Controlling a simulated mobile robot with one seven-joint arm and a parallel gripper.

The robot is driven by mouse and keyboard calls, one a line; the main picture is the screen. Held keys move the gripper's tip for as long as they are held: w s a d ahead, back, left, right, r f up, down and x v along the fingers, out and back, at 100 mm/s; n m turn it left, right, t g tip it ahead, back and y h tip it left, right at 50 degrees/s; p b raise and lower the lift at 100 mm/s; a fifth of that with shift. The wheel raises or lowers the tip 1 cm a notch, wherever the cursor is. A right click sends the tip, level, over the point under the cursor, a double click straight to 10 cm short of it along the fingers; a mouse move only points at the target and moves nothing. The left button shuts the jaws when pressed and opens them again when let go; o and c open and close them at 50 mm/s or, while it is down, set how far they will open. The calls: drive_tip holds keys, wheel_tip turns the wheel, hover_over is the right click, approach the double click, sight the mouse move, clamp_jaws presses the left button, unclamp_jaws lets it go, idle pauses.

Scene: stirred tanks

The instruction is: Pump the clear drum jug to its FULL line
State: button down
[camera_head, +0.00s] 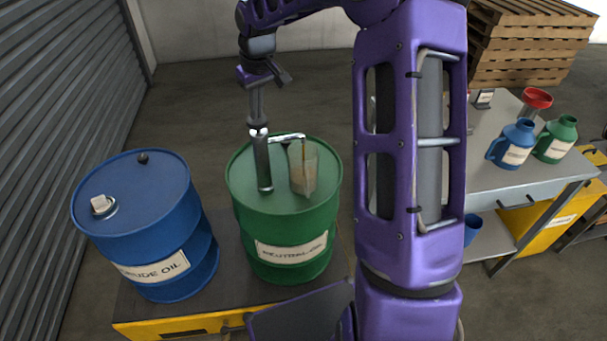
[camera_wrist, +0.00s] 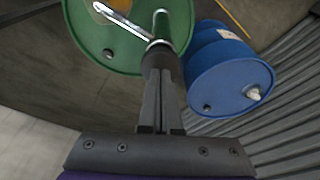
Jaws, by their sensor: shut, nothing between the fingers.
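A green drum labelled NEUTRAL OIL (camera_head: 290,250) stands upright; its top also shows in the wrist view (camera_wrist: 85,35). A hand pump with a dark barrel (camera_head: 263,165) rises from its lid, with a chrome spout (camera_head: 287,138) reaching right. The spout also shows in the wrist view (camera_wrist: 120,18). The clear jug (camera_head: 303,170) stands under the spout end, tinted brownish; its FULL line and exact level are too small to read. My gripper (camera_head: 257,125) points down at the pump top, fingers closed. In the wrist view my gripper (camera_wrist: 160,72) lines up with the pump; contact is unclear.
A blue drum labelled CRUDE OIL (camera_head: 150,225) stands left of the green one on a dark platform with a yellow edge (camera_head: 180,328). A workbench (camera_head: 500,180) at right holds a blue jug (camera_head: 513,145), a green jug (camera_head: 556,138) and a red funnel (camera_head: 537,98). Pallets (camera_head: 530,45) stand behind.

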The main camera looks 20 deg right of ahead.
drive_tip(key=shift+b+x, duration=0.4)
drive_tip(key=shift+x, duration=0.4)
drive_tip(key=shift+s+r, duration=0.1)
drive_tip(key=shift+s, duration=0.1)
drive_tip(key=p+v, duration=0.3)
drive_tip(key=w+p+v, duration=0.1)
drive_tip(key=v, duration=0.1)
drive_tip(key=shift+a+r+p, duration=0.1)
drive_tip(key=shift+r+p, duration=0.25)
drive_tip(key=shift+v, duration=1)
drive_tip(key=shift+w+a, duration=0.1)
drive_tip(key=shift+w, duration=0.1)
